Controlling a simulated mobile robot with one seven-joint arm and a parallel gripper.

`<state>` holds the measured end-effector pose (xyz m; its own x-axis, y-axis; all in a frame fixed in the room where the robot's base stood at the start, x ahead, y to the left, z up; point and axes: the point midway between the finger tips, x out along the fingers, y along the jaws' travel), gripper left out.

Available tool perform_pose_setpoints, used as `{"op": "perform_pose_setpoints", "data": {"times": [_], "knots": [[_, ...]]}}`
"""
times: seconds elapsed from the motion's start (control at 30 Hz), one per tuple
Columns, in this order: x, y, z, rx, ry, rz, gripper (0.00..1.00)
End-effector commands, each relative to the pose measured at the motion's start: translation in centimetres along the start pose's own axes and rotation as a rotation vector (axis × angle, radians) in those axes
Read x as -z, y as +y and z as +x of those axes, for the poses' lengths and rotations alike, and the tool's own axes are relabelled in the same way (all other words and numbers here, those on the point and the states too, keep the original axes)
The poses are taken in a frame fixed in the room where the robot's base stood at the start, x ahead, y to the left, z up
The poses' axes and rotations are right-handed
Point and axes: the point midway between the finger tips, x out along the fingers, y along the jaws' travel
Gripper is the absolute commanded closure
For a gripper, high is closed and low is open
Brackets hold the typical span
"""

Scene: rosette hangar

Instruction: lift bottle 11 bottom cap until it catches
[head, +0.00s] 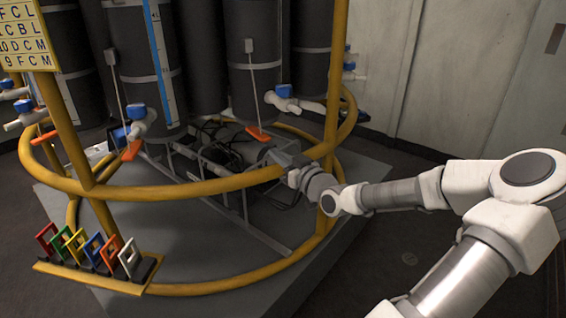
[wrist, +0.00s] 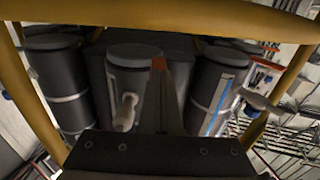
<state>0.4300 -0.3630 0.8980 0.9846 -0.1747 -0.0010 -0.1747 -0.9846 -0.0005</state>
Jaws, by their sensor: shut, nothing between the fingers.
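Several dark cylindrical bottles hang inside a yellow ring frame; no number 11 is readable on them, so I cannot tell which is bottle 11. One bottle (head: 255,70) has an orange paddle (head: 258,132) on a thin rod below it. A second orange paddle (head: 131,150) hangs farther left. I cannot make out a bottom cap for certain. My gripper (head: 274,155) is shut at the ring, just below and right of the first paddle. In the wrist view, its narrow fingers (wrist: 172,72) point up toward a dark bottle (wrist: 134,62), with a small orange patch (wrist: 158,63) at their tip; contact is unclear.
The yellow lower ring (head: 190,188) and its posts (head: 333,100) surround the bottles close to my arm. Blue-handled valves (head: 284,91) stick out between them. A rack of coloured square handles (head: 88,250) stands front left. The floor at front right is partly clear.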

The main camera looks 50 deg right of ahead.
Motion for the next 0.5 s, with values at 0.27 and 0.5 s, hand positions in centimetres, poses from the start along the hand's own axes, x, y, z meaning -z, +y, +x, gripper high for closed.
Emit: {"op": "perform_pose_setpoints", "data": {"times": [0.27, 0.5], "knots": [[0.1, 0.0, 2.3, 0.001, 0.001, -0.002, 1.00], [0.0, 0.0, 3.8, 0.000, 0.001, -0.001, 1.00]]}}
